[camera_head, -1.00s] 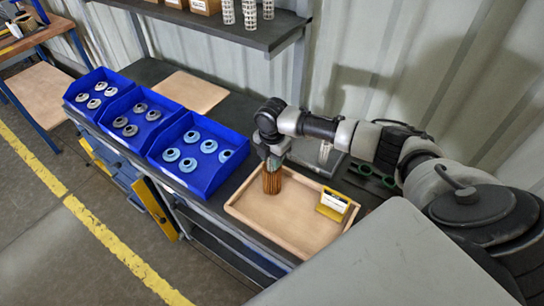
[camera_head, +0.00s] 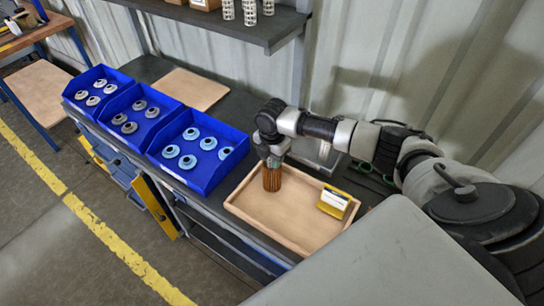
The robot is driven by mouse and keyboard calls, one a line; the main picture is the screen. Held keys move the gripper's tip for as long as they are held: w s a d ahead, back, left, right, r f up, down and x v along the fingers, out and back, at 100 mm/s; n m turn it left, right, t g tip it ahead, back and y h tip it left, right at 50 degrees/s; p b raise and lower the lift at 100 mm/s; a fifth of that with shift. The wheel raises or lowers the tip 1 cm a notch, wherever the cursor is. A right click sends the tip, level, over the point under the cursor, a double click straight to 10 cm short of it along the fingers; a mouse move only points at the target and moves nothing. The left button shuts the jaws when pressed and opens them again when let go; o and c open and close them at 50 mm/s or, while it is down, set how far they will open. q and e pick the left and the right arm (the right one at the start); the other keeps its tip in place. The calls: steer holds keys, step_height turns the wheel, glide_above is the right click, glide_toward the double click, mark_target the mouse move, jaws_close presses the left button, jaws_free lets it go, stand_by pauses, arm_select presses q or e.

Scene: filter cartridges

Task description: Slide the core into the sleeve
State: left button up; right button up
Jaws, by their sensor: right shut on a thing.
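My right gripper (camera_head: 272,162) points down over the left end of a shallow wooden tray (camera_head: 285,242). It is shut on the top of an orange-brown ribbed cylinder, which looks like the core (camera_head: 272,180). The core is upright, and its lower end is at the tray floor; I cannot tell whether it touches. A clear and whitish upright piece (camera_head: 324,150) shows partly behind my right arm; I cannot tell whether it is the sleeve. White perforated cylinders (camera_head: 249,12) stand on the shelf above. My left gripper is not in view.
Blue bins (camera_head: 207,180) with ring-shaped caps line the bench to the left. Dark green-rimmed parts (camera_head: 368,178) lie behind the tray. The tray's middle is clear.

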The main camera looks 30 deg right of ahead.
steer(key=shift+f, duration=0.3)
steer(key=o, duration=1)
steer(key=shift+c, duration=0.2)
step_height(320, 180, up, 11)
steer(key=shift+f+b, duration=0.1)
steer(key=shift+b, duration=1.1)
